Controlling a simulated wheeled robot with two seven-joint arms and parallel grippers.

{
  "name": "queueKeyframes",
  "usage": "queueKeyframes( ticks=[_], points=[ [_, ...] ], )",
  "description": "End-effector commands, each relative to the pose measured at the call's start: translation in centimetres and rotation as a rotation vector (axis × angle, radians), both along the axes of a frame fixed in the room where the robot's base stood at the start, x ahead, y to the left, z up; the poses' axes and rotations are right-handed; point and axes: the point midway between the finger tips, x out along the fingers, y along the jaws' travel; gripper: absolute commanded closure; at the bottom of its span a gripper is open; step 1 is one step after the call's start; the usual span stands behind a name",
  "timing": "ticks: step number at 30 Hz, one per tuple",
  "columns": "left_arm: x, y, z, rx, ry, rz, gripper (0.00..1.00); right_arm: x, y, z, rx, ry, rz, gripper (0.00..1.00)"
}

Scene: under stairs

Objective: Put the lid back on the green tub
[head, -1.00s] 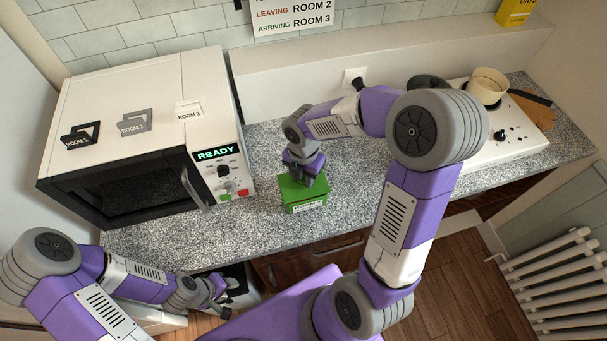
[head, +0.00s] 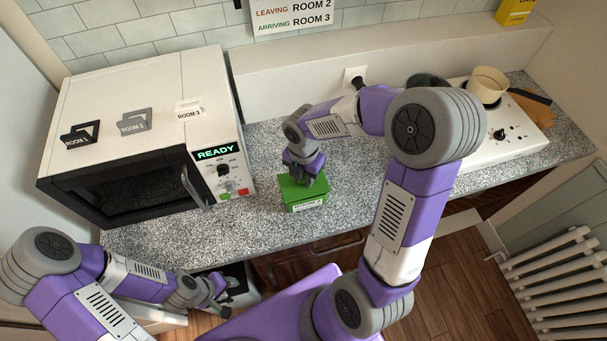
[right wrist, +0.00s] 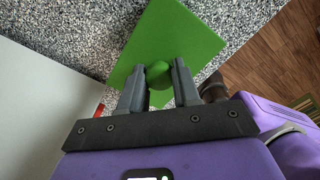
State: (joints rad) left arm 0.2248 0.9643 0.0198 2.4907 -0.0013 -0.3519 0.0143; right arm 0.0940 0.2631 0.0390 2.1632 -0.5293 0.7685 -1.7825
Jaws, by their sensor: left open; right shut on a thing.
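The green tub (head: 306,205) stands on the speckled counter, right of the microwave, with a pale label on its front. The green lid (head: 291,186) lies over its top; whether it is fully seated I cannot tell. My right gripper (head: 303,178) is above the lid, pointing down. In the right wrist view my right gripper (right wrist: 158,88) has its fingers either side of the round knob of the green lid (right wrist: 165,40), shut on it. The lid hides the tub in that view. My left gripper (head: 221,302) is open and empty, low at the left, in front of the counter.
A white microwave (head: 218,125) reading READY stands left of the tub. A hob (head: 480,150) with a cream pot (head: 488,86) is at the right. The counter (head: 170,235) is bare in front of the microwave. A radiator (head: 550,275) is at lower right.

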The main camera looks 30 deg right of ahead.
Motion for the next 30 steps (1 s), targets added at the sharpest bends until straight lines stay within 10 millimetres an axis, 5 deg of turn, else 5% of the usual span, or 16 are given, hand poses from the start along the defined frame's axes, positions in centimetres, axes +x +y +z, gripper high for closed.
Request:
queueKeyframes(
  ticks=[30],
  points=[
    [0.0, 0.0, -0.6, 0.0, 0.0, 0.0, 0.57, 0.0, 0.0, -1.3, 0.0, 0.0, 0.0, 1.0]
  ],
)
